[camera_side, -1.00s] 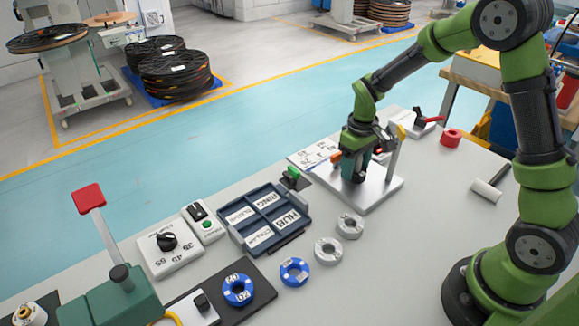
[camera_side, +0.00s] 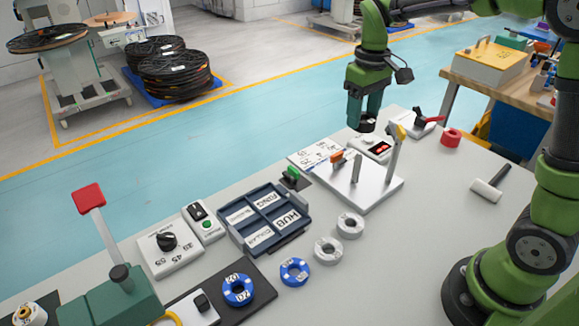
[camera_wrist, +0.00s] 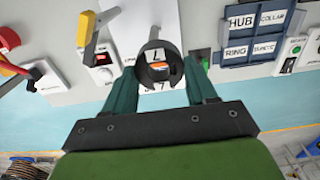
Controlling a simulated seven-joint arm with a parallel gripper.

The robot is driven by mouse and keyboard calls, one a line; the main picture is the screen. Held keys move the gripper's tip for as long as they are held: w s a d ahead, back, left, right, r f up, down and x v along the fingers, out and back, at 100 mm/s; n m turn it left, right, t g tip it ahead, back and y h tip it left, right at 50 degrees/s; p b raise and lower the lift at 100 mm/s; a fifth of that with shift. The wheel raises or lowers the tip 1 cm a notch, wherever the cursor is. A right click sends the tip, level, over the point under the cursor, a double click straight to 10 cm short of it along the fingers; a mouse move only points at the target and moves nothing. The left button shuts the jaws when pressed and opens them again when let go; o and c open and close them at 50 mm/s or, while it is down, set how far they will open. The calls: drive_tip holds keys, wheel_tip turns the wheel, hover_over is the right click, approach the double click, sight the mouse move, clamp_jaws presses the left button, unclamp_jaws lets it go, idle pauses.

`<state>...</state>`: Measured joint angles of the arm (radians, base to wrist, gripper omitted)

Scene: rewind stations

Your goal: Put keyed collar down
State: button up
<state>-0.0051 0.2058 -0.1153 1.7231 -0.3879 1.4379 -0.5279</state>
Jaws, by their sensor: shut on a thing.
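My gripper (camera_side: 367,115) is shut on a dark ring, the keyed collar (camera_side: 367,126), and holds it in the air beyond the back of the bench fixture. In the wrist view the collar (camera_wrist: 144,74) sits between the two green fingers, and an orange part shows through its bore. The fixture's metal plate (camera_side: 376,190) has a bare upright post (camera_side: 356,168). The dark blue sorting tray (camera_side: 233,236) has labelled compartments; in the wrist view the tray (camera_wrist: 252,61) reads HUB, COLLAR, RING and a blurred fourth label. Its compartments look empty.
Two grey rings (camera_side: 350,224) and two blue rings (camera_side: 294,271) lie in a row in front of the tray.

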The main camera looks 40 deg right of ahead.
drive_tip(key=s+a+f+n, duration=0.1)
drive_tip(key=s+a+f, duration=0.3)
drive_tip(key=a, duration=0.2)
drive_tip(key=s+a+f+n, duration=0.2)
drive_tip(key=s+a+f, duration=0.2)
drive_tip(key=a, duration=0.3)
drive_tip(key=s+a+f+n, duration=0.1)
drive_tip(key=s+a+f, duration=0.3)
drive_tip(key=a+f, duration=0.1)
drive_tip(key=shift+a+f+n, duration=0.3)
drive_tip(key=shift+a+n, duration=0.1)
drive_tip(key=shift+a, duration=0.25)
hover_over(259, 236)
drive_tip(key=shift+f, duration=2.45)
drive_tip(key=shift+f, duration=0.15)
